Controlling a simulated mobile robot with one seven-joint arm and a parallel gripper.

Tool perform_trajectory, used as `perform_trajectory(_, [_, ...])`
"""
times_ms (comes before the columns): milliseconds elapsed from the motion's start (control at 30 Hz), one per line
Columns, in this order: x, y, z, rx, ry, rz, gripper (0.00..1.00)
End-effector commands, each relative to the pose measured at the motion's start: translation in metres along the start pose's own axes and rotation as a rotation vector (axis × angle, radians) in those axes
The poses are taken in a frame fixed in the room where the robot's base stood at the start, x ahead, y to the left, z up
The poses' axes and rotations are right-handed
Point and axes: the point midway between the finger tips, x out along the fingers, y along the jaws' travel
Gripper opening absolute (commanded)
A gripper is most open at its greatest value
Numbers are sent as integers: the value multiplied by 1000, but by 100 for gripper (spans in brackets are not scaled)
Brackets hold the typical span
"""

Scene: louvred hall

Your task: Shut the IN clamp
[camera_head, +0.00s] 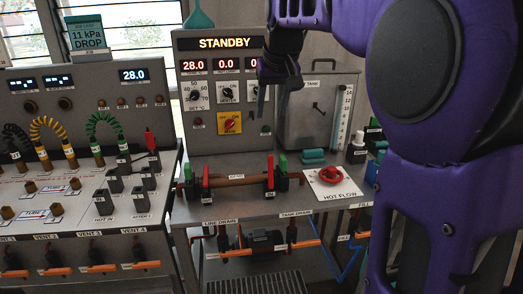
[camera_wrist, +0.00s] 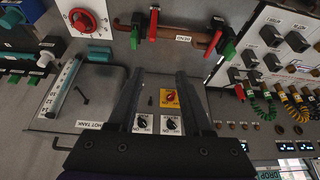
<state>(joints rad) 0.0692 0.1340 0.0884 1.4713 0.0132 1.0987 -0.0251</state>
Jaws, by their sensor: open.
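A copper-coloured tube (camera_head: 238,180) lies across the bench top, with a small label at its middle. At its left end stand a red lever (camera_head: 205,176) and a green lever (camera_head: 188,174). At its right end stand another red lever (camera_head: 270,174) and green lever (camera_head: 282,166). My gripper (camera_head: 264,108) is open and empty, above the tube in the picture, in front of the STANDBY panel (camera_wrist: 160,75).
A red HOT FLOW wheel (camera_head: 331,174) sits right of the tube. The hot tank (camera_head: 305,112) stands behind it. A sloped console (camera_head: 75,185) with cables and plugs is at left. Orange-handled drain valves (camera_head: 236,252) hang below the bench. The bench front is mostly clear.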

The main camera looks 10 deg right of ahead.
Motion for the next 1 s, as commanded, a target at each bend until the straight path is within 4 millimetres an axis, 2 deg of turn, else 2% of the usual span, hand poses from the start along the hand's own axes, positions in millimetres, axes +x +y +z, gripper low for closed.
perform_trajectory(33, [2,6,4,15,-20,14,50])
perform_trajectory(233, [12,11,11,33,-50,32,50])
perform_trajectory(367, [30,11,12,33,-51,30,50])
perform_trajectory(800, [126,14,17,32,-49,29,50])
perform_trajectory(1000, [160,14,17,33,-46,29,50])
